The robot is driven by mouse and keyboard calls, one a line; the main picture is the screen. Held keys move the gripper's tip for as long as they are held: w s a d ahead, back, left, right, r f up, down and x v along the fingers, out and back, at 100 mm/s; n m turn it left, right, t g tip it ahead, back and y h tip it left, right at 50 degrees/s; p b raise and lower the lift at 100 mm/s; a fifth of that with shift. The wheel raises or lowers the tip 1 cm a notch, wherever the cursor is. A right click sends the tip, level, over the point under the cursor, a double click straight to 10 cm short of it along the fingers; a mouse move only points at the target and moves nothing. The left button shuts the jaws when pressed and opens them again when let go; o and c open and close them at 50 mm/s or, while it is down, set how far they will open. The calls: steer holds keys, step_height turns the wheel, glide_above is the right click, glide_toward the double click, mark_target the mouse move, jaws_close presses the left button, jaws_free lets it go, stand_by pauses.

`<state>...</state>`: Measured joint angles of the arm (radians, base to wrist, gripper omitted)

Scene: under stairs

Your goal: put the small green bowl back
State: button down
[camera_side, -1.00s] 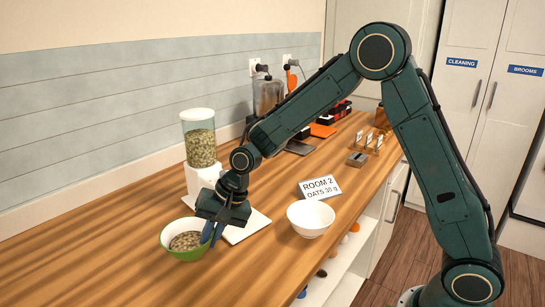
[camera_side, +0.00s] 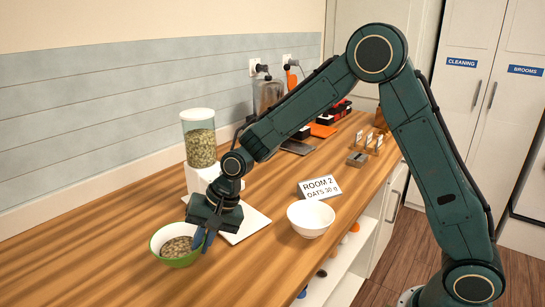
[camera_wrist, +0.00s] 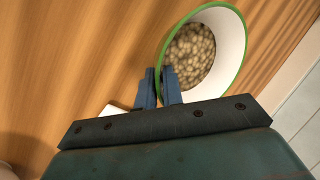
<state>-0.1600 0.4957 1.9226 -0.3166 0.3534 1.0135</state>
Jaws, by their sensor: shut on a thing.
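The small green bowl (camera_side: 172,259) has a green outside, a white inside and grain in it. It is at the front left of the wooden counter in the side view; I cannot tell whether its base touches the wood. My gripper (camera_side: 204,240) is shut on its right rim. In the wrist view the bowl (camera_wrist: 235,75) is at the upper right, roughly level. There my gripper's blue fingertips (camera_wrist: 160,90) pinch the rim, one finger inside and one outside.
A grain dispenser (camera_side: 200,145) stands behind the bowl, with a white board (camera_side: 250,224) before it. A white bowl (camera_side: 311,218) and a "ROOM 2 OATS 30 g" sign (camera_side: 319,187) are to the right. The counter's front left (camera_side: 90,275) is clear.

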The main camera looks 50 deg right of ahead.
steer(key=shift+r, duration=0.15)
stand_by(0.5)
steer(key=shift+s+r+n, duration=0.15)
steer(key=shift+r+n, duration=0.15)
steer(key=shift+r, duration=0.4)
steer(key=s+d+r+n+g, duration=0.2)
steer(key=s+d+r+n, duration=0.3)
steer(key=r, duration=0.3)
steer(key=s+d+r+n+g, duration=0.3)
steer(key=s+d+r+n, duration=0.3)
steer(key=d+r, duration=0.2)
steer(key=shift+d+r+n+y, duration=0.3)
steer(key=shift+n+y, duration=0.1)
steer(key=shift+f, duration=0.1)
steer(key=shift+f, duration=7.75)
steer(key=shift+f, duration=2.1)
